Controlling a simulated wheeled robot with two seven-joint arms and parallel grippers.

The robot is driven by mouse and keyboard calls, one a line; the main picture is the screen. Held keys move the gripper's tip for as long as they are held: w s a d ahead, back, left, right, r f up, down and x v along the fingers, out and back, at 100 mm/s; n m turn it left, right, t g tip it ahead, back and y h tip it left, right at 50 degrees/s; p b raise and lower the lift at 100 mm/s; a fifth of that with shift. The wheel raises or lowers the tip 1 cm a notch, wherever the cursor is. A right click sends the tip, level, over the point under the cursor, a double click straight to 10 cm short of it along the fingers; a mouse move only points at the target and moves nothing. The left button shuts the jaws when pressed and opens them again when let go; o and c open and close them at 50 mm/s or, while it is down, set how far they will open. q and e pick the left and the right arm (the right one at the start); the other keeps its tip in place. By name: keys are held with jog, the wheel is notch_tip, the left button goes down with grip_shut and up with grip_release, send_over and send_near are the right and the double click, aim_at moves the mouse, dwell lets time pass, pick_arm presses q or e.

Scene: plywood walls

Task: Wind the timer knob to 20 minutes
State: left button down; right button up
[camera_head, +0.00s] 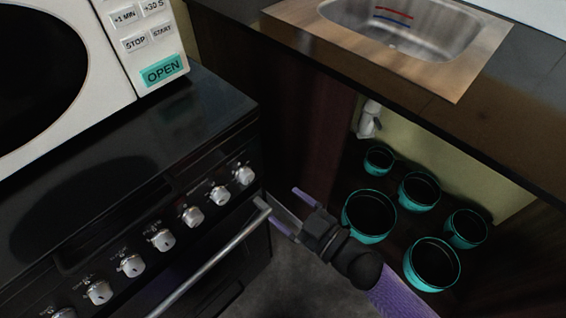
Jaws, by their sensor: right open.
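A row of several silver knobs (192,216) runs along the black front panel of the stove (150,190). The rightmost knob (245,175) is at the panel's right end. Small markings sit above the knobs, too small to read, so I cannot tell which is the timer knob. My right gripper (294,211) comes in from the lower right. It is open and empty, to the right of and below the rightmost knob, apart from it and close to the right end of the oven handle. My left gripper is not in view.
The oven handle (215,258) juts out below the knobs. A white microwave (115,65) stands on the stove top. Several teal pots (432,264) sit in the open space under the sink counter (460,75). Grey floor (290,275) shows below my gripper.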

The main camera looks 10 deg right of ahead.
aim_at(249, 179)
jog(key=b+x, duration=0.2)
jog(key=x, duration=0.7)
jog(key=shift+a+f+b, duration=0.1)
jog(key=shift+a+b, duration=0.05)
jog(key=shift+b, duration=0.2)
jog(key=shift+w+a, duration=0.3)
grip_shut()
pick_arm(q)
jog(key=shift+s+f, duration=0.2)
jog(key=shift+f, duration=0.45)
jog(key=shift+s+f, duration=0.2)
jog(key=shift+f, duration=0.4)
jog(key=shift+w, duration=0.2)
